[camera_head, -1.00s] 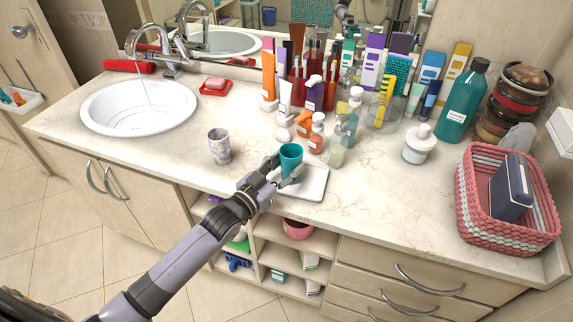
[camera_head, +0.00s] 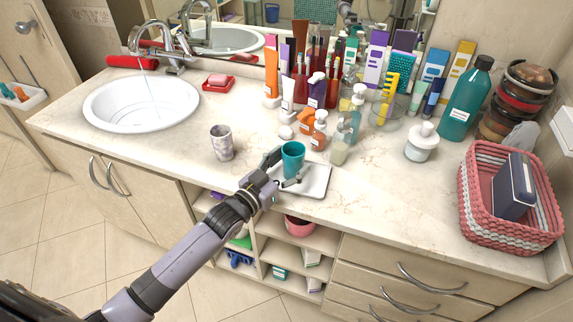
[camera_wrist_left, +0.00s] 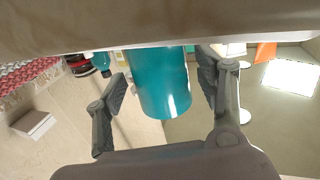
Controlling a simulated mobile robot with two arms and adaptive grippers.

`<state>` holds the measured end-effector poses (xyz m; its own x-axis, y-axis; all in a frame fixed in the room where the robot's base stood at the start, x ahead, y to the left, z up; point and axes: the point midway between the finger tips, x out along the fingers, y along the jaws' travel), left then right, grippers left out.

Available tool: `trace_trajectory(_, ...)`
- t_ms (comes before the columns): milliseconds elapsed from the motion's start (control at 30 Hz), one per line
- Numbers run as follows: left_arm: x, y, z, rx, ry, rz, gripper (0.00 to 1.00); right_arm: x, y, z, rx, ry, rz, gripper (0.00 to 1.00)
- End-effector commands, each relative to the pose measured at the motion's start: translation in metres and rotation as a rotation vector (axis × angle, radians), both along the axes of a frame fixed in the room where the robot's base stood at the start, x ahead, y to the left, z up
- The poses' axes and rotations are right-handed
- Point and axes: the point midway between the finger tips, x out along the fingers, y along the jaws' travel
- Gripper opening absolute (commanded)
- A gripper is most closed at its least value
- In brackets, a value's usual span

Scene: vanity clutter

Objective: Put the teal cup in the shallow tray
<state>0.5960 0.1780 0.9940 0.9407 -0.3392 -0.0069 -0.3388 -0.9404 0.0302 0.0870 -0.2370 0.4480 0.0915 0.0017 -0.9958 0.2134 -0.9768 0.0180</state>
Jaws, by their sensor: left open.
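The teal cup (camera_head: 293,158) stands upright at the left part of the shallow white tray (camera_head: 316,182), on the counter near its front edge. It looks to be resting on the tray, though its base is partly hidden by my gripper. My left gripper (camera_head: 282,171) is open around the cup, one finger to each side. In the left wrist view the cup (camera_wrist_left: 160,85) is between the two spread fingers (camera_wrist_left: 165,95), with a gap visible on both sides. My right gripper is not in view.
A marbled tumbler (camera_head: 221,143) stands left of the tray. Several bottles, including a clear pump bottle (camera_head: 339,147), stand close behind it. A white jar (camera_head: 422,143) and a pink basket (camera_head: 480,205) are to the right. The counter right of the tray is clear.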

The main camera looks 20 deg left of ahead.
Motion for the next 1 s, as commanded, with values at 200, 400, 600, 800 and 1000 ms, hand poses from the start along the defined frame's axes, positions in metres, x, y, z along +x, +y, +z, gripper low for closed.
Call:
trace_trajectory(200, -0.017, 0.007, 0.0, 0.002, 0.002, 0.001, 0.64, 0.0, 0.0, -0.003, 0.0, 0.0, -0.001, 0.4)
trace_trajectory(400, -0.058, 0.021, -0.001, 0.001, 0.004, 0.0, 0.64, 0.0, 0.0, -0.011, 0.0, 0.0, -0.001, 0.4)
trace_trajectory(600, -0.093, 0.033, 0.0, 0.001, 0.002, 0.0, 0.64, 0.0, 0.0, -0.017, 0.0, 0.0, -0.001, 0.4)
trace_trajectory(800, -0.11, 0.04, 0.002, 0.0, 0.001, 0.0, 0.64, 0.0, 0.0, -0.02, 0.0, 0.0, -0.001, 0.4)
trace_trajectory(1000, -0.113, 0.041, 0.003, 0.0, 0.0, 0.0, 0.64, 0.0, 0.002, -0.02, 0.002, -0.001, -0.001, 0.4)
